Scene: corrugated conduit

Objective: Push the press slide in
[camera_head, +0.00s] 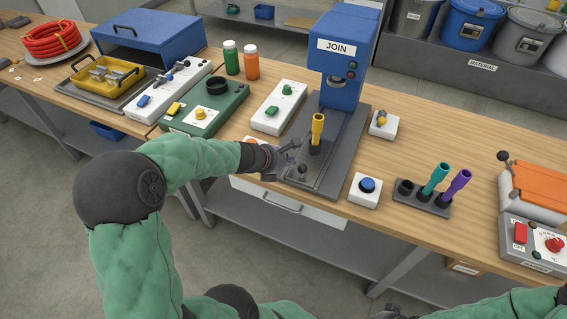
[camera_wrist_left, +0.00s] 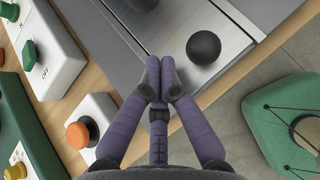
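The blue press (camera_head: 348,62) labelled JOIN stands at the back of a grey base plate. Its slide (camera_head: 317,160) is on the plate in front of the press head and carries an upright yellow tube (camera_head: 317,130). A black ball knob (camera_head: 303,169) is at the slide's front; it shows large in the left wrist view (camera_wrist_left: 203,47). My left gripper (camera_head: 290,150) is low over the plate's left front. Its purple fingers (camera_wrist_left: 160,72) are together and empty, just left of the knob; contact cannot be told. My right gripper (camera_head: 388,313) is partly cut off at the bottom edge.
A blue button box (camera_head: 367,188) stands right of the plate, with a rack (camera_head: 422,198) of teal and purple tubes beyond. A white box with a green switch (camera_head: 279,106) is left of it. An orange button box (camera_wrist_left: 82,133) is close to my left fingers.

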